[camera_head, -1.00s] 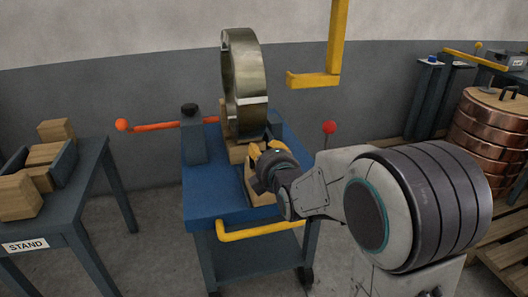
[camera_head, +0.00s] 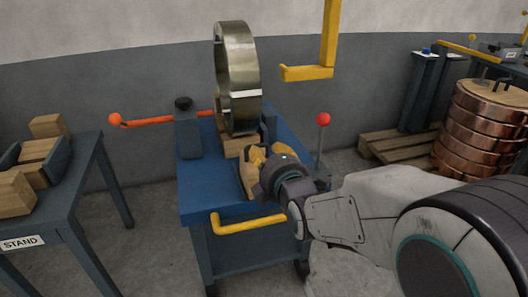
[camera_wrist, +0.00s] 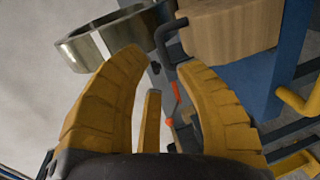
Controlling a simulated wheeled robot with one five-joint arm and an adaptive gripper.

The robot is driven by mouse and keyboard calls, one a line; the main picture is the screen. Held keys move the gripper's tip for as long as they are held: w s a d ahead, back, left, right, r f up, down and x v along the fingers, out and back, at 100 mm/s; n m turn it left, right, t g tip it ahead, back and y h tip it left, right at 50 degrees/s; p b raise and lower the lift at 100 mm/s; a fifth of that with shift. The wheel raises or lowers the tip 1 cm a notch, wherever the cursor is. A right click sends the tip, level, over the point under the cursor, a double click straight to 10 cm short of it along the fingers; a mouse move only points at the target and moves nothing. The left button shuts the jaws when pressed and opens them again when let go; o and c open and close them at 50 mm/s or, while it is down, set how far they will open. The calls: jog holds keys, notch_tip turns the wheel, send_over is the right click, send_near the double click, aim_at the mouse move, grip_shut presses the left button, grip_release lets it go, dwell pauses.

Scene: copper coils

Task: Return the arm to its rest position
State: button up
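My gripper (camera_head: 260,158) is in front of the blue cart (camera_head: 200,205), close to the wooden blocks (camera_head: 238,147) on its top. In the wrist view, its yellow fingers (camera_wrist: 160,80) are spread apart with nothing between them. Behind the gripper, a metal ring (camera_head: 237,75) stands upright on the wooden blocks. The ring also shows in the wrist view at the upper left, beyond the fingers. My arm reaches in from the lower right and hides part of the cart.
A red-knobbed lever (camera_head: 323,120) stands right of the gripper. An orange-red handle (camera_head: 150,122) sticks out left. A yellow hook (camera_head: 310,72) hangs above right. A stand with wooden blocks (camera_head: 40,150) is at left. Copper coils (camera_head: 480,130) and pallets are at right.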

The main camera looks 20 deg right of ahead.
jog(key=shift+s, duration=0.25)
dwell(0.3)
jog(key=s+r+m+g+p, duration=0.6)
jog(key=s+r+p, duration=0.6)
jog(key=r+p, duration=0.4)
jog(key=s+r+m+g+p, duration=0.6)
jog(key=s+r+m+p, duration=0.5)
jog(key=p, duration=1.5)
jog(key=v, duration=0.5)
jog(key=shift+s, duration=0.45)
jog(key=shift+r, duration=0.1)
